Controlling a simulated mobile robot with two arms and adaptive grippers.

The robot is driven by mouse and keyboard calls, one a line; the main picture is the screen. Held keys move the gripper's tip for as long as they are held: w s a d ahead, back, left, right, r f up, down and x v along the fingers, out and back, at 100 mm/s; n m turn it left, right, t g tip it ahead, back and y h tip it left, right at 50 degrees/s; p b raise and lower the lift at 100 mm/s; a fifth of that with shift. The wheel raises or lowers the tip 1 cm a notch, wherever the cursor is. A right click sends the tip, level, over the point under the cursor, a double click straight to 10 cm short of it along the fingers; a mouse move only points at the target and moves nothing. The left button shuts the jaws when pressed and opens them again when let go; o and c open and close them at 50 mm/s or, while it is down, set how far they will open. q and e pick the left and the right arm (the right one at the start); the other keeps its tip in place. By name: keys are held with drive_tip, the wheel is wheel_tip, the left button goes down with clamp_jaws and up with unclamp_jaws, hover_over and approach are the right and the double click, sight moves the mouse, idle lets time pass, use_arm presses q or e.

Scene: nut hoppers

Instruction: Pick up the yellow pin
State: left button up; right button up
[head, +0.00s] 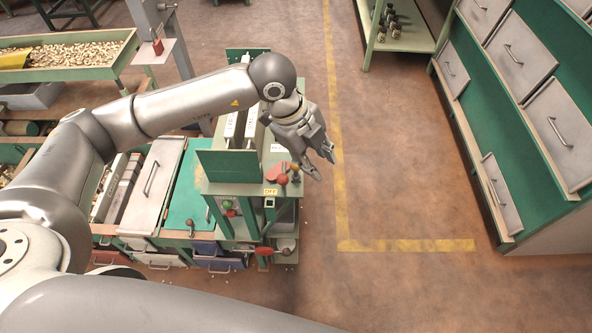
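My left gripper (323,164) hangs over the right edge of the green machine (228,172), its fingers apart, with nothing seen between them. My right gripper is not in view.
A yellow "OFF" label (270,192) is on the machine's front edge. A tray of nuts (75,55) stands at the upper left. A green cabinet with grey drawers (505,110) stands at the right. The brown floor (400,180) between is clear, with yellow floor lines (405,245).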

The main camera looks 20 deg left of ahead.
use_arm(q)
drive_tip(key=w+a+n+y, duration=0.2)
drive_tip(key=w+a+y, duration=0.1)
drive_tip(key=a, duration=0.4)
drive_tip(key=t+p, duration=0.1)
drive_tip(key=p, duration=0.1)
hover_over(293, 162)
drive_tip(key=s, duration=0.1)
drive_tip(key=x, duration=0.4)
drive_tip(key=shift+s+a+f, duration=0.25)
drive_tip(key=shift+s+f, duration=0.05)
drive_tip(key=shift+s, duration=0.1)
drive_tip(key=p+x, duration=0.2)
drive_tip(key=x, duration=0.2)
drive_tip(key=shift+w+d+f, duration=0.1)
drive_tip(key=shift+f, duration=0.15)
drive_tip(key=shift+w+f, duration=0.15)
drive_tip(key=shift+f, duration=0.45)
drive_tip(key=c, duration=0.7)
